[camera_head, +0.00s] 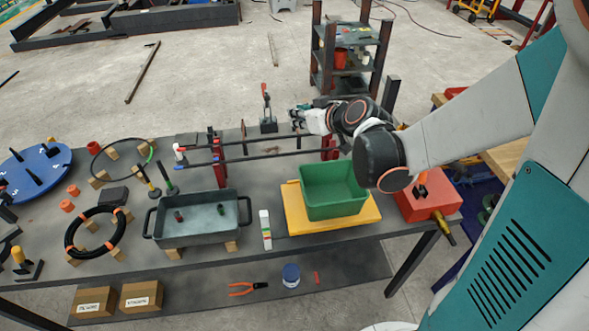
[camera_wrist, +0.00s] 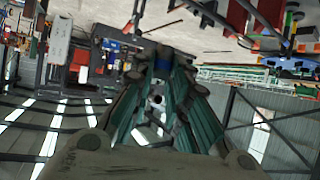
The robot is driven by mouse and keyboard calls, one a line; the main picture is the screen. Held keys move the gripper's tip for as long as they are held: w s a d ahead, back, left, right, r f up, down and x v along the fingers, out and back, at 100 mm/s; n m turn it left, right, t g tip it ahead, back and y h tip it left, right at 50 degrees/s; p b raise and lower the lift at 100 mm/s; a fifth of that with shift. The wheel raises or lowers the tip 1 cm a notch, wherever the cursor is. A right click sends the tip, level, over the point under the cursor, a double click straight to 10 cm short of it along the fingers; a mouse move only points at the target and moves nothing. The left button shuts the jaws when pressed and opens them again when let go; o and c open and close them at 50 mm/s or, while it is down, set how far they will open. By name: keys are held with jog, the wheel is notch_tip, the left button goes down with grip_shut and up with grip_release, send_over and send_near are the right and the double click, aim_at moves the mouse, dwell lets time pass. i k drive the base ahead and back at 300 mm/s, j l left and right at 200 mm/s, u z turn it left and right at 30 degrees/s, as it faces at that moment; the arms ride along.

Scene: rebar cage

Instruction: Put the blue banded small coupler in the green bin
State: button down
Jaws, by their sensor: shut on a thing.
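My gripper (camera_head: 299,118) is raised over the back of the bench, behind and slightly left of the green bin. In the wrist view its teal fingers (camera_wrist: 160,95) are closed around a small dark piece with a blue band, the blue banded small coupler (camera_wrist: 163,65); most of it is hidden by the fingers. The green bin (camera_head: 335,207) stands on a yellow board at the right part of the bench. Its visible inside looks empty, though my arm covers its right back corner.
A grey tray (camera_head: 166,228) with a few small couplers stands left of the bin. Two dark bars on red posts (camera_head: 219,160) run behind them. A red box (camera_head: 432,203) is right of the bin. A dark shelf rack (camera_head: 348,60) stands behind the bench.

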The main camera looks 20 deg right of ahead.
aim_at(319, 201)
jog(key=l+u, duration=0.25)
jog(key=l, duration=0.15)
jog(key=k+l+u, duration=0.1)
jog(key=l+u, duration=0.15)
jog(key=l, duration=0.15)
jog(key=k+l+u, duration=0.1)
jog(key=l+u, duration=0.15)
jog(key=l, duration=0.15)
jog(key=k+l+u, duration=0.1)
jog(key=l+u, duration=0.15)
jog(key=l, duration=0.1)
